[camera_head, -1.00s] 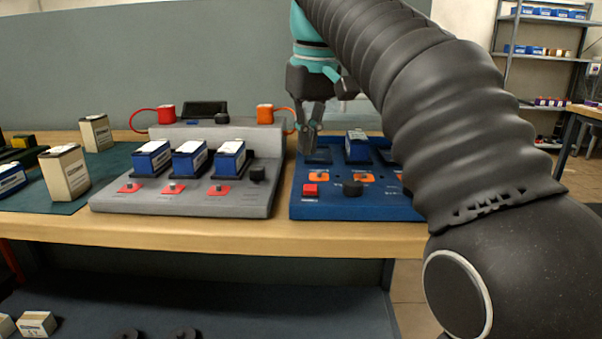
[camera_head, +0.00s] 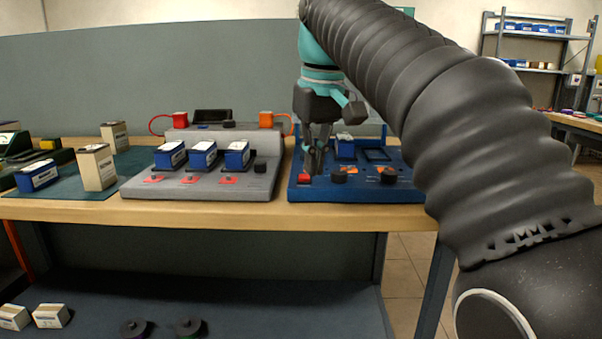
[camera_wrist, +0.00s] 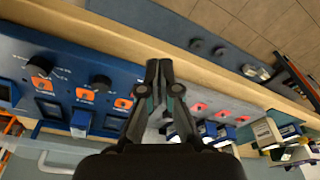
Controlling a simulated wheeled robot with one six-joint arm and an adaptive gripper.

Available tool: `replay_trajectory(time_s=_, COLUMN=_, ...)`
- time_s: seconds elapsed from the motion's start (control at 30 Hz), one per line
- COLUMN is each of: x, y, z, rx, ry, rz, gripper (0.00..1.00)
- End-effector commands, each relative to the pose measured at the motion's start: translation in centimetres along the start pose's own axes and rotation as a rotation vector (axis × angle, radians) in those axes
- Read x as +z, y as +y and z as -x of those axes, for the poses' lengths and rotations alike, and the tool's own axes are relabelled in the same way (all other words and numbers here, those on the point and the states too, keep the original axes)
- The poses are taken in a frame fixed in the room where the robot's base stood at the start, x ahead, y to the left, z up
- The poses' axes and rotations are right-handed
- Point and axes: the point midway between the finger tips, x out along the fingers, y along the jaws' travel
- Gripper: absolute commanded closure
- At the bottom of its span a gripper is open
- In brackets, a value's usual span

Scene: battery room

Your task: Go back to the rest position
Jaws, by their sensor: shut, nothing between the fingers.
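My gripper (camera_head: 316,160) is shut and empty. In the head view it points down in front of the left part of the blue panel (camera_head: 407,190), near its red button (camera_head: 304,178). In the wrist view the closed fingertips (camera_wrist: 158,68) lie over the strip between the blue panel (camera_wrist: 65,57) and the grey panel (camera_wrist: 232,106). I cannot tell whether the fingertips touch anything. My arm hides the right end of the blue panel in the head view.
A blue battery (camera_head: 345,146) stands on the blue panel. The grey panel (camera_head: 140,190) carries three blue batteries. Beige batteries (camera_head: 97,168) stand on a green mat (camera_head: 75,190) at left. A lower shelf (camera_head: 250,305) holds boxes and dark round pieces.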

Motion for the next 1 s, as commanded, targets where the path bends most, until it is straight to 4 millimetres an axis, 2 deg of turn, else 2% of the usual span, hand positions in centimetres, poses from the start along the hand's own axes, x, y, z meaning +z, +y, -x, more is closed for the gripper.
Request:
replay_trajectory(time_s=0.27, x=2.6, y=1.0, z=-1.0, rx=0.014, ry=0.035, rz=-0.051, gripper=1.0)
replay_trajectory(time_s=0.47, x=5.8, y=2.1, z=-2.7, rx=0.032, ry=0.076, rz=-0.113, gripper=1.0)
replay_trajectory(time_s=0.77, x=14.2, y=3.5, z=-8.6, rx=0.076, ry=0.17, rz=-0.247, gripper=1.0)
replay_trajectory(time_s=1.0, x=21.5, y=3.6, z=-15.1, rx=0.114, ry=0.248, rz=-0.35, gripper=1.0)
